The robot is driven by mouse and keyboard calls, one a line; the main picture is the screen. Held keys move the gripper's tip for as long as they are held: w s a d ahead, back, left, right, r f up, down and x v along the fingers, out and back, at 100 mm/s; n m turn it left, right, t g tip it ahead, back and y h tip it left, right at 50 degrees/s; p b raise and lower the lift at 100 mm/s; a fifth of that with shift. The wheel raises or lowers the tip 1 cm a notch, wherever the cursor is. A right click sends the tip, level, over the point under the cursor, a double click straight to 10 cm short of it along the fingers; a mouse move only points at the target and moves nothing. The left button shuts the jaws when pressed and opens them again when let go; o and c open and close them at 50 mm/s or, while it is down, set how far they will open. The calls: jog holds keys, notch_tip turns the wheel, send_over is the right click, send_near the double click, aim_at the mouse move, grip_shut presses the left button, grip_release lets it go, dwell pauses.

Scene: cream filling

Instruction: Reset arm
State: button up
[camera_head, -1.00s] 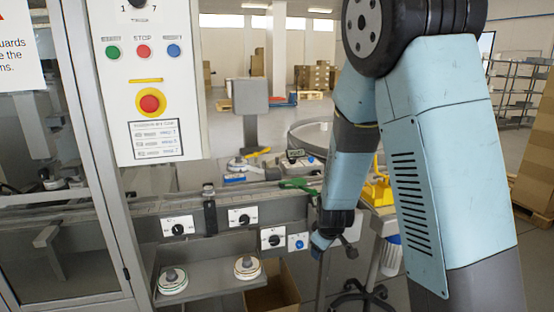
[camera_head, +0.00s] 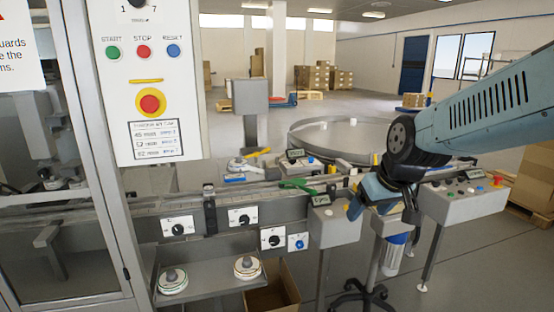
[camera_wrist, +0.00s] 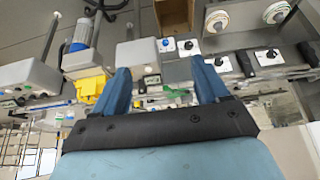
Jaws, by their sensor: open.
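My arm reaches in from the right side of the head view, and my gripper (camera_head: 382,208) is at its end, above the front of the machine line near a grey control box (camera_head: 335,226). In the wrist view my gripper (camera_wrist: 160,82) shows two blue fingers spread wide apart with nothing held between them. The picture there is upside down, with the conveyor line beyond the fingers.
A control panel (camera_head: 160,80) with start, stop and reset buttons stands at left beside a glass-doored cabinet. A round table (camera_head: 350,137) lies behind the line. Another control box (camera_head: 465,203) is at right. A cardboard box (camera_head: 272,288) sits below.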

jog(key=s+d+r+m+h, duration=0.1)
jog(key=s+d+r+m, duration=0.2)
jog(key=s+r, duration=0.3)
jog(key=s, duration=0.5)
jog(key=shift+s+h, duration=0.3)
jog(key=shift+s, duration=0.1)
dwell(1.0)
